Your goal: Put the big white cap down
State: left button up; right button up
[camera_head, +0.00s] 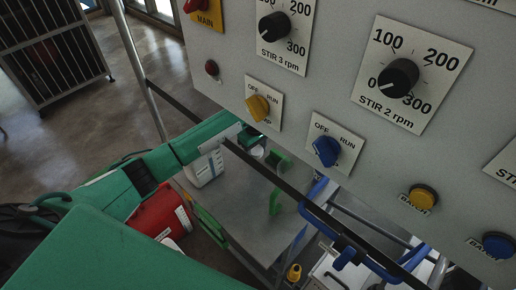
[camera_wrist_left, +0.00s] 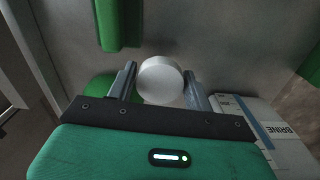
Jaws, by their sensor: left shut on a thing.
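The big white cap (camera_wrist_left: 160,80) is a pale round disc between the two grey fingers of my left gripper (camera_wrist_left: 160,84) in the left wrist view. The fingers are shut on its sides. In the head view my green left arm reaches in from the left, and the left gripper (camera_head: 250,142) is partly hidden by a dark bar of the panel frame. A small pale part of the cap (camera_head: 257,152) shows there, over a grey metal surface (camera_head: 240,205). I cannot tell whether the cap touches that surface. My right gripper is not in view.
A white container (camera_head: 204,168) stands close by the left gripper; its BRINE label (camera_wrist_left: 278,131) shows in the wrist view. A grey control panel (camera_head: 335,80) overhangs. A red cylinder (camera_head: 160,214) lies left.

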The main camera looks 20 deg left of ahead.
aim_at(258, 151)
pick_arm(q)
jog(key=shift+w, duration=0.85)
jog(key=shift+w+a+p, duration=0.1)
jog(key=shift+w+p, duration=0.2)
jog(key=shift+w, duration=0.15)
notch_tip(258, 151, down, 3)
jog(key=shift+s+r+p, duration=0.1)
jog(key=shift+r+p, duration=0.1)
jog(key=shift+p, duration=0.55)
jog(key=shift+f, duration=0.5)
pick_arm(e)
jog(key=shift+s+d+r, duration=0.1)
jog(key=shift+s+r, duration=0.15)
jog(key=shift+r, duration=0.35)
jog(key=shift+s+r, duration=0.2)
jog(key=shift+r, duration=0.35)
